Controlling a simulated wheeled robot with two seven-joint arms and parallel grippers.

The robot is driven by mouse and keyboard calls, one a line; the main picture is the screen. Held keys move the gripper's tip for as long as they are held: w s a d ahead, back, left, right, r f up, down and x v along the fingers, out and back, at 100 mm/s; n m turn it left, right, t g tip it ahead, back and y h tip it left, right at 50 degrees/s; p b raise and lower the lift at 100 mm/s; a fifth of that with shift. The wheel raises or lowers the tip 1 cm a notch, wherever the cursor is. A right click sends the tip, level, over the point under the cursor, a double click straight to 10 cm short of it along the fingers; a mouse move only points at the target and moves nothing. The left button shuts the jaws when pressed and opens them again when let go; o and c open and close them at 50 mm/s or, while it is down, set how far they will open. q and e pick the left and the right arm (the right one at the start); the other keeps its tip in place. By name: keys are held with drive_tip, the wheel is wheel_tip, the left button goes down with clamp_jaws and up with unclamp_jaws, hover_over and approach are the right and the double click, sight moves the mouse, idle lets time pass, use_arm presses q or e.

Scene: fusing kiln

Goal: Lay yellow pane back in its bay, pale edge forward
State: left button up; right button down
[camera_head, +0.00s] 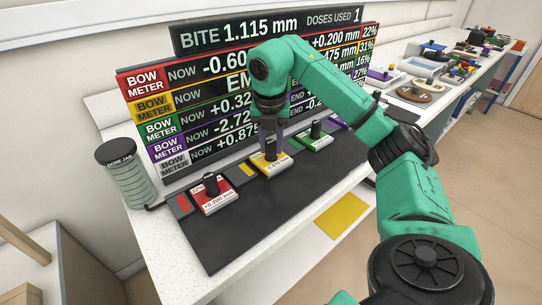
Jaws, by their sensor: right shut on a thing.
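The yellow pane (273,167) is a small slab with a yellow-and-white label and a dark knob. It is at the middle of the row on the dark mat (238,232), between the red pane (214,200) and the green pane (316,139). My right gripper (270,148) points down over it and is shut on its knob. The pane's underside is hidden, so I cannot tell whether it touches the mat. Its pale edge is too small to make out clearly. My left gripper is not in view.
A board of coloured readouts (190,100) stands behind the mat; its yellow row starts "EM". A ribbed dose jar (127,174) stands at the left. A flat yellow patch (342,215) lies beyond the table's front edge. Several objects crowd the counter at back right. The mat's front is bare.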

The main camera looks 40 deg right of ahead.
sight(270, 162)
drive_tip(key=shift+w+d+f, duration=0.1)
drive_tip(key=shift+f, duration=0.3)
drive_tip(key=shift+f, duration=0.1)
drive_tip(key=c, duration=0.6)
unclamp_jaws()
drive_tip(key=r+p, duration=0.2)
drive_tip(key=r, duration=0.2)
drive_tip(key=s+a+r+p, duration=0.1)
drive_tip(key=r+p, duration=0.2)
drive_tip(key=r, duration=0.1)
drive_tip(key=r+p, duration=0.2)
drive_tip(key=r, duration=0.2)
drive_tip(key=shift+s+a, duration=0.2)
